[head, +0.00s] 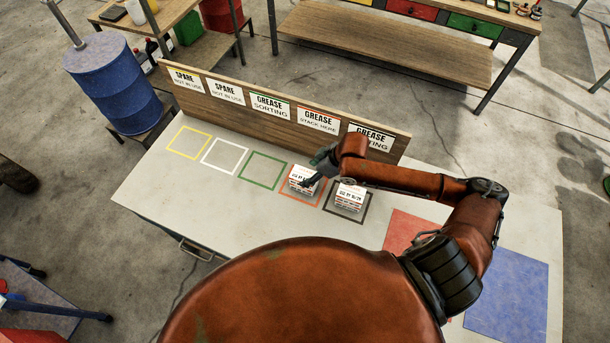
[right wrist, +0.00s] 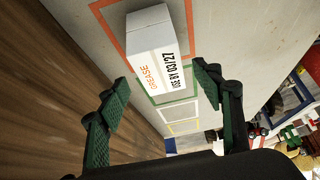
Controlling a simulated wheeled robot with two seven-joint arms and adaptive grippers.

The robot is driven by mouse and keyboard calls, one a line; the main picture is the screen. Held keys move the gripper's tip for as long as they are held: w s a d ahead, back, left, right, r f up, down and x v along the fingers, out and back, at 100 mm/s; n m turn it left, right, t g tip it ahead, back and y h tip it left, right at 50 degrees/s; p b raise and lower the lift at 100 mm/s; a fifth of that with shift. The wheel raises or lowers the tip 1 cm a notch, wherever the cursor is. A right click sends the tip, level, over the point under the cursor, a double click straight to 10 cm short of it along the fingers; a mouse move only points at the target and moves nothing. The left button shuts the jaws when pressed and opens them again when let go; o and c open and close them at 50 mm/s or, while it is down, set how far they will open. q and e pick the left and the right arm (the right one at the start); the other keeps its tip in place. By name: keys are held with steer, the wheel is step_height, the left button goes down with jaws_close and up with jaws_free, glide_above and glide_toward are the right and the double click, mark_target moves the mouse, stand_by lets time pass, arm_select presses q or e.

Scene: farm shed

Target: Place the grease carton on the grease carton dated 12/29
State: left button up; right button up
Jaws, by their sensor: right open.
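A white grease carton (head: 302,184) stands in the red-outlined square. It also shows in the right wrist view (right wrist: 157,57), where its label reads "GREASE" and "USE BY 03/27". A second white carton (head: 350,198) stands in the black-outlined square; its label is small, and the date seems to end in 29. My right gripper (head: 318,172) is at the carton in the red square, partly covering it in the head view. In the right wrist view its fingers (right wrist: 165,85) are apart, with the carton ahead between them. I cannot tell whether they touch it. My left gripper is out of view.
A wooden sign board (head: 285,108) stands along the table's far edge, behind the squares. Empty green (head: 263,170), white and yellow squares lie to the left. Red (head: 405,232) and blue (head: 508,295) mats lie to the right, partly under my right arm.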

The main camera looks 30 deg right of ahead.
steer(key=v, duration=0.7)
steer(key=shift+r, duration=0.25)
steer(key=shift+s, duration=0.1)
